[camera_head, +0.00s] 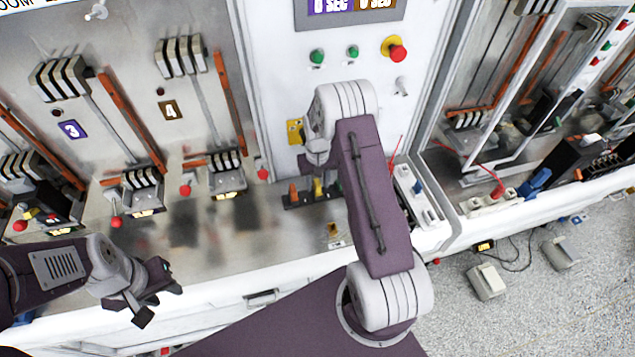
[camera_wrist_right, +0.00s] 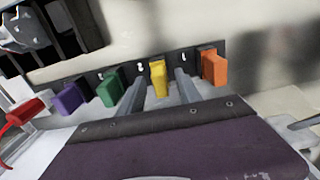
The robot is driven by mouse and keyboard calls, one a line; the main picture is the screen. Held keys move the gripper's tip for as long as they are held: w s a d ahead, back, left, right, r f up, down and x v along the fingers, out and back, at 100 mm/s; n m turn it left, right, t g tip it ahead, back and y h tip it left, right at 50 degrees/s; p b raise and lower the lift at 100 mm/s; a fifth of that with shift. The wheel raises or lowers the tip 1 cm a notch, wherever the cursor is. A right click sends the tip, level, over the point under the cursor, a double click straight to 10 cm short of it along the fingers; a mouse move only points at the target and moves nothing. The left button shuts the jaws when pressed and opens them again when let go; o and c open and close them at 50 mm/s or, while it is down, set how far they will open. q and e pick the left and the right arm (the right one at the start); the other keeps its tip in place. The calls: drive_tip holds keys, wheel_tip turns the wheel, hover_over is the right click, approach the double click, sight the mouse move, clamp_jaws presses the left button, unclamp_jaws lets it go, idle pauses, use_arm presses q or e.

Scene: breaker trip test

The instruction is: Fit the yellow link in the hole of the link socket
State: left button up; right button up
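The yellow link (camera_wrist_right: 159,79) stands in a dark rack (camera_wrist_right: 228,52) between a green link (camera_wrist_right: 109,91) and an orange link (camera_wrist_right: 214,67). In the head view the yellow link (camera_head: 318,188) shows just left of my right arm. My right gripper (camera_wrist_right: 160,90) is open, with one finger on each side of the yellow link; I cannot tell if they touch it. In the head view my right arm mostly hides this gripper. My left gripper (camera_head: 158,302) is open and empty at the lower left. I cannot tell for sure which fitting is the link socket.
A purple link (camera_wrist_right: 70,98) stands at the rack's left end. A yellow plate (camera_head: 295,132) is on the upright panel, below green buttons (camera_head: 317,56) and a red stop button (camera_head: 397,53). A small yellowish fitting (camera_head: 333,229) is on the bench. Breaker bays with red-knobbed levers (camera_head: 185,190) line the left.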

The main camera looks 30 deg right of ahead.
sight(318, 183)
drive_tip(key=shift+r, duration=0.1)
wheel_tip(318, 183, up, 9)
drive_tip(key=b, duration=0.2)
drive_tip(key=shift+b, duration=0.35)
